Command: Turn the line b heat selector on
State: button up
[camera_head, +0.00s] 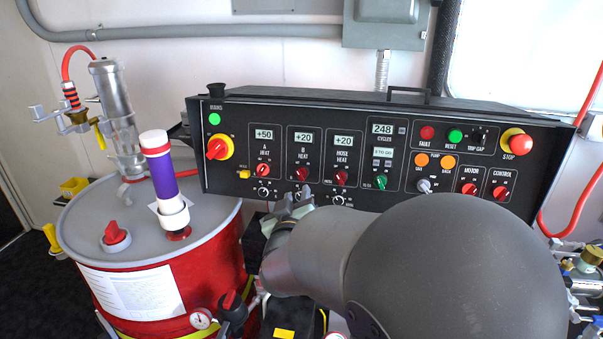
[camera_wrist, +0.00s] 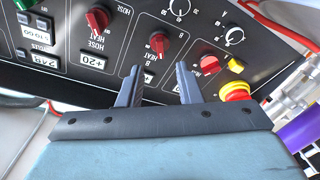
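The line B heat selector is a small red knob (camera_head: 302,173) under the B HEAT display, which reads +20, on the black control panel (camera_head: 230,180). In the wrist view, where the panel appears inverted, this red knob (camera_wrist: 158,42) lies just beyond and between the fingertips. My gripper (camera_head: 292,196) is just below the knob in the head view. In the wrist view my gripper (camera_wrist: 158,68) is open, its two grey fingers apart with nothing between them. The fingers look clear of the knob. Its exact pointing direction is hard to read.
Similar red knobs flank it: A heat (camera_head: 263,170) and hose heat (camera_head: 341,178). A round dial (camera_head: 263,194) sits below the A heat knob. A red-yellow main switch (camera_head: 218,148) is at left. A red drum (camera_head: 190,270) with a purple-and-white cylinder (camera_head: 163,180) stands left of my arm.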

aim_at(300, 177)
jog(key=w, duration=0.5)
jog(key=w+p, duration=0.1)
jog(key=w, duration=0.2)
jog(key=shift+w+d, duration=0.25)
jog(key=shift+w, duration=0.05)
jog(key=c, duration=0.6)
